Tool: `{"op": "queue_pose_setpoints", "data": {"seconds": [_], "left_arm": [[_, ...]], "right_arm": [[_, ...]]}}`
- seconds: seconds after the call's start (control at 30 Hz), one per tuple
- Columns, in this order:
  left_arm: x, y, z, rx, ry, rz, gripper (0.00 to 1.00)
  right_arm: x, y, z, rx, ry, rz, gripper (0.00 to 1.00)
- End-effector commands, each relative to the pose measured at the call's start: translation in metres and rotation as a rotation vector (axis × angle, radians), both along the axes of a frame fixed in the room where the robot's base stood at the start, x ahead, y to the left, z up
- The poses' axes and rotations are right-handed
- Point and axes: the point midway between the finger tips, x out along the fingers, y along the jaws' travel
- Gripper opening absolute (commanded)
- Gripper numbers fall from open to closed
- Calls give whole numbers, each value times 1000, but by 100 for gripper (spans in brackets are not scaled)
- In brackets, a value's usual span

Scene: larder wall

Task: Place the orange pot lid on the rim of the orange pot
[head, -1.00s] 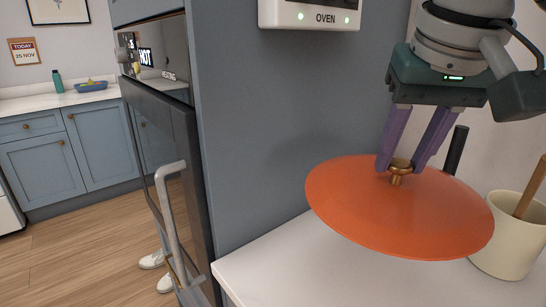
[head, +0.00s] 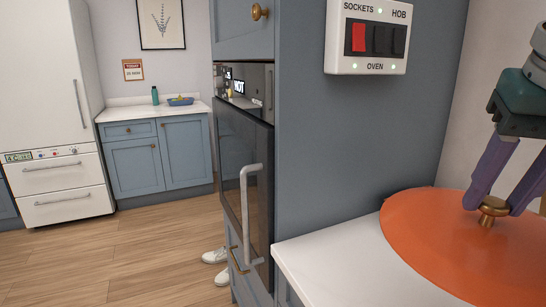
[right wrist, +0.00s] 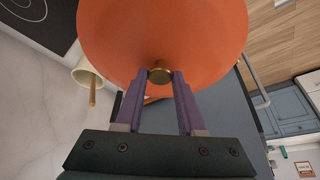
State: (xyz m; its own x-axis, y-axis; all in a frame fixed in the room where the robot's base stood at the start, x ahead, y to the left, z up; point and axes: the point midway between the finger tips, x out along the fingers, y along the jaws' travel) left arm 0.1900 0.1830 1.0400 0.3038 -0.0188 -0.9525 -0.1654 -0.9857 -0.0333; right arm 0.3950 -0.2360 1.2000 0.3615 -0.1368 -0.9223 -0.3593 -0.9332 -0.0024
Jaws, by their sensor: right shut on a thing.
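The orange pot lid (head: 440,240) is a wide shallow disc with a brass knob (head: 487,220). It is at the right of the head view, cut off by the frame edge, and fills the top of the right wrist view (right wrist: 160,30). My right gripper (head: 493,204) has its purple fingers shut on the knob. The fingers also show around the knob in the right wrist view (right wrist: 160,76). The lid appears held above the white worktop; its exact height is hard to tell. I cannot make out the orange pot in either view. My left gripper is not in view.
The white worktop (head: 320,265) ends at a front edge near the tall blue cabinet (head: 330,150). The oven handle (head: 248,215) sticks out there. White shoes (head: 215,256) show on the floor beside it. A cream crock (right wrist: 88,73) and black hob (right wrist: 38,20) lie left in the wrist view.

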Motion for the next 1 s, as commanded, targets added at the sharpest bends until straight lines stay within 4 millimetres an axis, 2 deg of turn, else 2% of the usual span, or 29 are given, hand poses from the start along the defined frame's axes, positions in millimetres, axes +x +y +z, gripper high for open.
{"op": "queue_pose_setpoints", "data": {"seconds": [0.03,0.17,0.27,0.6,1.0], "left_arm": [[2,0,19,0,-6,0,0],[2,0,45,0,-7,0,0],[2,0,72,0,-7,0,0],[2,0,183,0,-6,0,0],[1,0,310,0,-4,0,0]], "right_arm": [[0,2,20,-1,-3,9,0],[-2,8,51,-2,-3,32,0],[-4,14,84,-2,-4,57,0],[-17,37,213,-2,-3,165,0],[-42,57,356,-2,-2,288,0]]}}
